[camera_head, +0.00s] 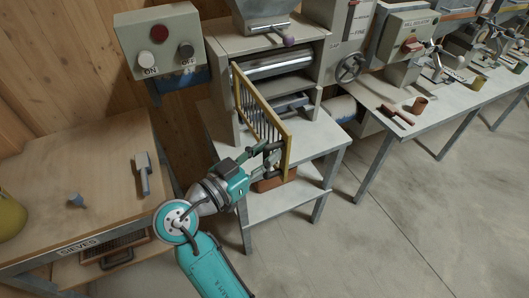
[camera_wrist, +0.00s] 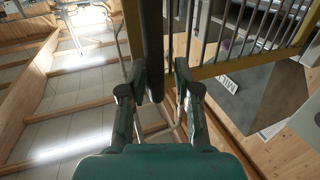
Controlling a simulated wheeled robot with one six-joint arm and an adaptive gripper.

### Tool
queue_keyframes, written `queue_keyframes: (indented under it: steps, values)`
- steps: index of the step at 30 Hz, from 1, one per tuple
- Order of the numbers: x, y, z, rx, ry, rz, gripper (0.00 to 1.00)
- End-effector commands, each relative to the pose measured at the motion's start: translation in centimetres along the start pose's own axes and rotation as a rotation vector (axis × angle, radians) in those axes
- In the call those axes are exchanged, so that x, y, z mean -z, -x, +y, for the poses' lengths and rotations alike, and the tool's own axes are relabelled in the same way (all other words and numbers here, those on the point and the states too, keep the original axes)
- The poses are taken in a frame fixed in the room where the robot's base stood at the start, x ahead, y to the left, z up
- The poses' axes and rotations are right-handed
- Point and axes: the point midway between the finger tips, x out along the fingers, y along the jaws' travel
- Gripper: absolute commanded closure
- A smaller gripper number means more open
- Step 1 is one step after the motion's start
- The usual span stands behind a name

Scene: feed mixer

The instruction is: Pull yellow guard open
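The yellow guard (camera_head: 288,150) is a yellow frame with dark bars. In the head view it stands out from the front of the roller machine, swung away on its left side, so the rollers behind it show. My gripper (camera_head: 274,157) is at the guard's free right edge, low down. In the wrist view, part of the yellow frame (camera_wrist: 232,68) crosses the upper right. A dark upright bar (camera_wrist: 152,45), seemingly the guard's handle, runs between the fingers of my gripper (camera_wrist: 160,75). The left finger looks close to the bar; a narrow gap shows on the right. Firm contact cannot be made out.
A control box (camera_head: 160,45) with ON and OFF knobs hangs at the left. A wooden sieve table (camera_head: 110,135) stands below it. The machine's stand (camera_head: 318,140) has a lower shelf. A long bench (camera_head: 450,95) with mills is at the right. The floor in front is clear.

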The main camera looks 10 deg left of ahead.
Motion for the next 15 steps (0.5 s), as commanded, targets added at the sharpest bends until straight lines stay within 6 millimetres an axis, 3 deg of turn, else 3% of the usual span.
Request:
queue_keyframes:
  steps: [7, 15]
  values:
    - [0.6, 1.3, 0.1, -0.001, -0.009, 0.008, 0.59]
    - [0.1, 6.5, -0.1, 0.003, -0.003, 0.003, 0.59]
